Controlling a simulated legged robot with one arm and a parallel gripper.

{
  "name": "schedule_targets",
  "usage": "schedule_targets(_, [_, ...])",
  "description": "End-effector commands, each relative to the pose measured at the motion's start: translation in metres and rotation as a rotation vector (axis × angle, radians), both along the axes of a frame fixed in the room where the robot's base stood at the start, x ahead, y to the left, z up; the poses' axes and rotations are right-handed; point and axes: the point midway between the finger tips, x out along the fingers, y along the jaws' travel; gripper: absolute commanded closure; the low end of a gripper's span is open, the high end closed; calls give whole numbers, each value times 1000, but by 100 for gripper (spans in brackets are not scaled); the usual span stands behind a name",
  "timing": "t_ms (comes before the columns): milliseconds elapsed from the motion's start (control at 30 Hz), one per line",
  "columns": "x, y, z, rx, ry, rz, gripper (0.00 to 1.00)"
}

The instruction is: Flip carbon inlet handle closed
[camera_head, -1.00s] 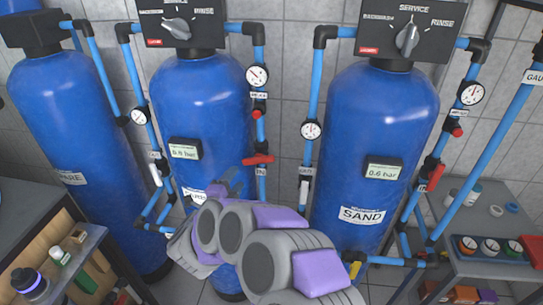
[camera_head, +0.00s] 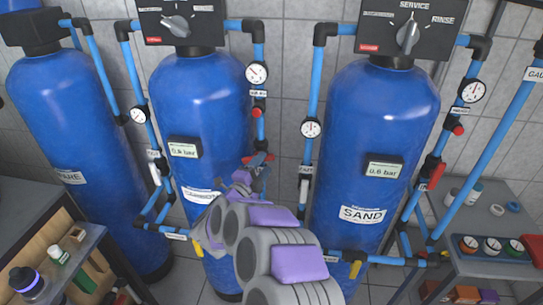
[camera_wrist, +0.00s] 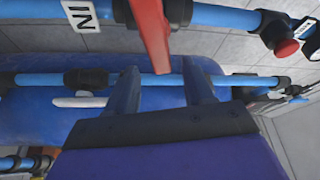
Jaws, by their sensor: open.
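The carbon inlet handle is a red lever on the blue pipe right of the middle blue tank (camera_head: 205,100). In the head view its red part (camera_head: 249,160) shows just above my gripper (camera_head: 258,172), which partly hides it. In the wrist view the red handle (camera_wrist: 151,35) hangs from the pipe at the top, beside an "IN" label (camera_wrist: 82,15). My gripper (camera_wrist: 161,72) is open, its two dark fingers apart. The handle's free end lies between the fingertips in the picture. No touch is visible, and I cannot tell the depth.
The sand tank (camera_head: 375,140) stands to the right with its own red handle (camera_head: 433,176). Pressure gauges (camera_head: 257,73) and red knobs line the pipes. A bench (camera_head: 485,215) is at right and a shelf (camera_head: 85,240) at lower left.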

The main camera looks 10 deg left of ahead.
Motion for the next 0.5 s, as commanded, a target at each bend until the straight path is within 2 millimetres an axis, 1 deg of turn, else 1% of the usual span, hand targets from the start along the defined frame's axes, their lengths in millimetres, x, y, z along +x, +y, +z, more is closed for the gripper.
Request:
schedule_targets(33, [10, -6, 1, -1, -3, -5, 48])
schedule_targets(200, [36, -17, 5, 0, -4, -4, 48])
schedule_targets(333, [48, -22, 5, 1, -1, -3, 48])
schedule_targets(500, [56, -25, 7, 0, -2, -2, 48])
